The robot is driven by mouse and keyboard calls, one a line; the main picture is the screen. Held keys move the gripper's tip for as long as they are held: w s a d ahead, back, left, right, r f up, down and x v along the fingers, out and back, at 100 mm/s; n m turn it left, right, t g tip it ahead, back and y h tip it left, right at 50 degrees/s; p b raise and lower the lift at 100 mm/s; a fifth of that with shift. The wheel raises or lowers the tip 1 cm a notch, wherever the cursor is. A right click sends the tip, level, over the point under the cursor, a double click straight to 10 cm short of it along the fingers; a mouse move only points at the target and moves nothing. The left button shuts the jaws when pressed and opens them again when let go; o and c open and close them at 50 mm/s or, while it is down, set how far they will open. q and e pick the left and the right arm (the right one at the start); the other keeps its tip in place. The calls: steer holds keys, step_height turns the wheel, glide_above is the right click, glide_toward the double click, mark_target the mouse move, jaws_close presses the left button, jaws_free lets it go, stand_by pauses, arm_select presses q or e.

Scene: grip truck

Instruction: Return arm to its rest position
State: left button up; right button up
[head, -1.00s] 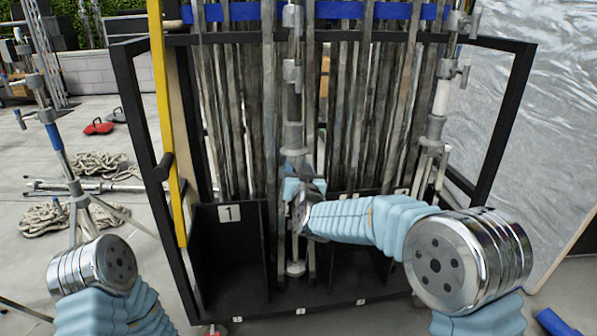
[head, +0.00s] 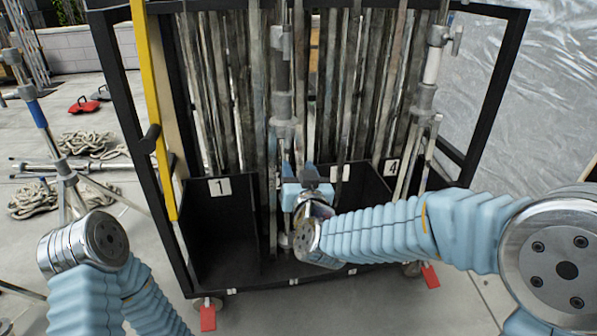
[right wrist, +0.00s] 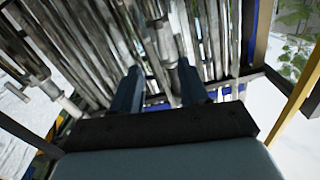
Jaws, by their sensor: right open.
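My right gripper (head: 310,180) is in the middle of the head view, in front of the black cart (head: 225,245) and close to a silver stand (head: 284,105) that stands upright in it. In the right wrist view its two dark fingers (right wrist: 160,88) are spread apart, with nothing held between them. The stand's silver post (right wrist: 163,45) shows beyond the fingertips. My right arm reaches in from the right, bent low across the cart's front. My left arm shows at the lower left, but its gripper is out of view.
A second silver stand (head: 431,80) is at the cart's right side. A yellow bar (head: 153,100) runs up its left side. Numbered compartments line the front, and red tabs (head: 208,318) hang at the wheels. Another stand (head: 45,125) and coiled rope (head: 92,143) are on the left floor.

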steer(key=s+d+f+g+p, duration=0.1)
steer(key=s+d+f+g, duration=0.2)
steer(key=f, duration=1)
steer(key=s+d+f+g+p, duration=0.1)
steer(key=d+f+g+p, duration=0.3)
steer(key=f, duration=0.8)
arm_select(q)
steer(key=r, duration=0.1)
steer(key=d+r, duration=0.1)
steer(key=r, duration=0.2)
steer(key=shift+s+d+r, duration=0.15)
steer(key=shift+s+r, duration=0.15)
steer(key=shift+r, duration=0.05)
arm_select(e)
steer(key=s+d+f+m+g, duration=0.1)
steer(key=s+f+g, duration=0.4)
steer(key=s+f, duration=0.3)
steer(key=s+d+f+g+y, duration=0.1)
steer(key=s+f+g, duration=0.4)
steer(key=s+f, duration=0.4)
steer(key=s, duration=0.5)
steer(key=shift+s+d+m+y, duration=0.2)
steer(key=shift+s+m+y, duration=0.1)
steer(key=shift+s+m, duration=0.1)
arm_select(q)
steer(key=shift+o, duration=0.3)
arm_select(e)
steer(key=shift+w, duration=0.1)
